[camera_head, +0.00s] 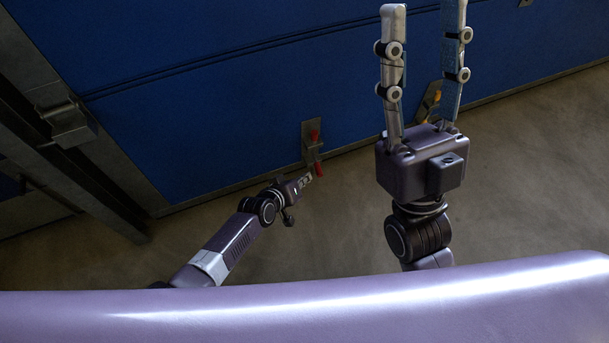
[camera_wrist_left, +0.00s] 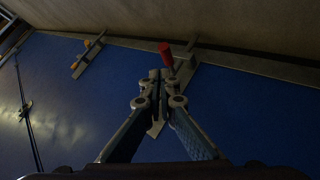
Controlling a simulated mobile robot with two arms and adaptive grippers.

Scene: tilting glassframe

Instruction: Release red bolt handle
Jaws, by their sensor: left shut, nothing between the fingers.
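The red bolt handle (camera_head: 315,135) is on a small metal bracket at the lower edge of the blue panel (camera_head: 230,110). A second red part (camera_head: 319,168) shows just below it, near my left gripper's tip. My left gripper (camera_head: 304,181) reaches up from the lower left and is shut and empty, close to the red parts. In the left wrist view, its fingertips (camera_wrist_left: 164,77) are together just below a red end (camera_wrist_left: 166,52); contact cannot be told. My right gripper (camera_head: 424,6) is raised, its two long fingers wide apart and empty.
A metal frame (camera_head: 75,135) stands at the left of the panel. Another bracket with an orange part (camera_head: 437,96) is on the panel's edge, partly behind the right gripper. Open grey floor (camera_head: 530,170) lies in front of the panel.

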